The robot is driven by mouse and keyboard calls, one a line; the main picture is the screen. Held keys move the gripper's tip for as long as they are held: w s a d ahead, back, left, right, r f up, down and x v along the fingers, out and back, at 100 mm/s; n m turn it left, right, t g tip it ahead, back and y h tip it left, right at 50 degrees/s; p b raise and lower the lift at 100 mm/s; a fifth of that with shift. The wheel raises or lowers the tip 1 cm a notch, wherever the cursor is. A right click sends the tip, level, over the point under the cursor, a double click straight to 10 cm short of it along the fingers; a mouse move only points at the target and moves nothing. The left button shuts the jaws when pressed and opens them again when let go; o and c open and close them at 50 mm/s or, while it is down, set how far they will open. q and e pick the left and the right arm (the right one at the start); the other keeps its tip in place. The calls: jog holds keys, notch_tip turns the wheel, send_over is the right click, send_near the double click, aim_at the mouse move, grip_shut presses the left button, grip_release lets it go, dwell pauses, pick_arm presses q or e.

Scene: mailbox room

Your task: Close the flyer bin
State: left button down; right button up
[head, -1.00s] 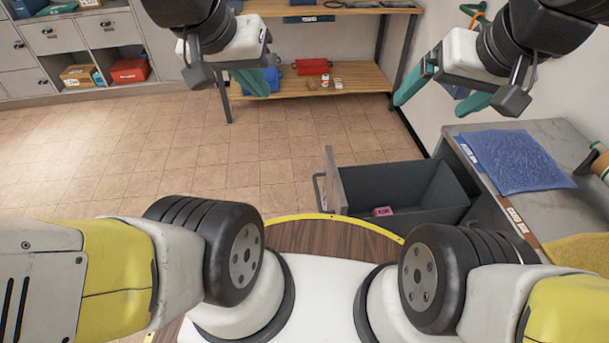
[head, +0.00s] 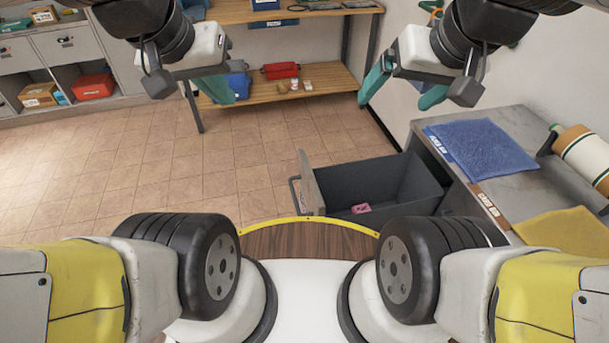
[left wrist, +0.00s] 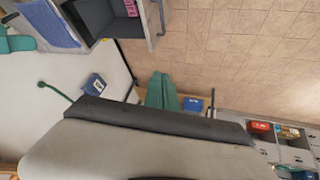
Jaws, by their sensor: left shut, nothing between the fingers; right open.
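The open bin (head: 412,190), a dark grey drawer, is pulled out from under the grey counter at the right in the head view. Its light front panel (head: 311,184) carries a bar handle (head: 293,194) facing left. A small pink item (head: 361,209) lies inside. The bin also shows upside down at the top of the left wrist view (left wrist: 100,20). My left gripper (head: 218,88) has its teal fingers together, empty, up and left of the bin. My right gripper (head: 405,88) is open and empty, above and beyond the bin in the picture. Neither touches it.
The counter (head: 530,135) holds a blue mat (head: 482,148), a yellow cloth (head: 560,240) and a striped roll (head: 582,155). A wooden shelf (head: 270,85) stands at the back, grey cabinets (head: 68,45) at the back left. The tiled floor left of the bin is clear.

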pick_arm(q)
jog(key=w+a+f+n+g+h, duration=0.3)
jog(key=w+f+n+g+h, duration=0.45)
jog(key=w+f, duration=1)
jog(key=n+t+h, duration=0.6)
jog(key=n+h, duration=0.2)
jog(key=n, duration=0.6)
send_near(301, 183)
jog(key=x, duration=0.7)
jog(key=shift+s+r, duration=0.15)
jog(key=shift+r, duration=0.15)
